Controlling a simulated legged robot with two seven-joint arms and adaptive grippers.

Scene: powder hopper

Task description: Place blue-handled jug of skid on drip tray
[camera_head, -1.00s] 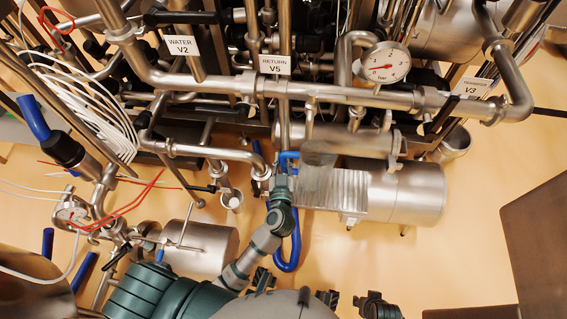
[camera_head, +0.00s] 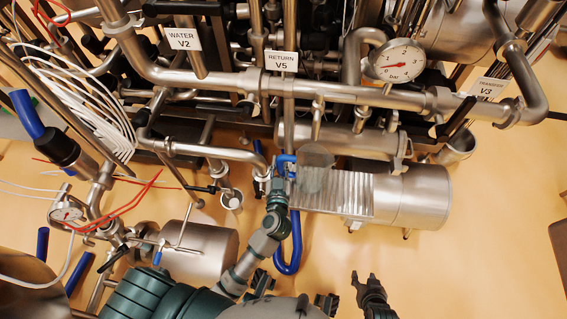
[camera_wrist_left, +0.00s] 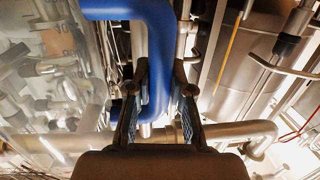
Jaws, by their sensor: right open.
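The clear jug (camera_head: 317,163) shows its round rim in the head view, in front of a ribbed metal housing. Its blue handle (camera_head: 285,161) is on its left side. My left gripper (camera_head: 280,178) is at that handle. In the left wrist view, the blue handle (camera_wrist_left: 154,45) passes between the two fingers of the left gripper (camera_wrist_left: 158,88), which close in on both its sides; the clear jug wall fills the left of that view. My right gripper (camera_head: 368,282) is open and empty at the bottom, over bare floor. I cannot make out the drip tray.
Steel pipes (camera_head: 330,92) with a pressure gauge (camera_head: 397,60) run across the top. A motor-like cylinder (camera_head: 415,196) lies right of the jug. A blue hose (camera_head: 292,255) hangs below the handle. A dark panel (camera_head: 560,238) is at the right edge. Floor between is free.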

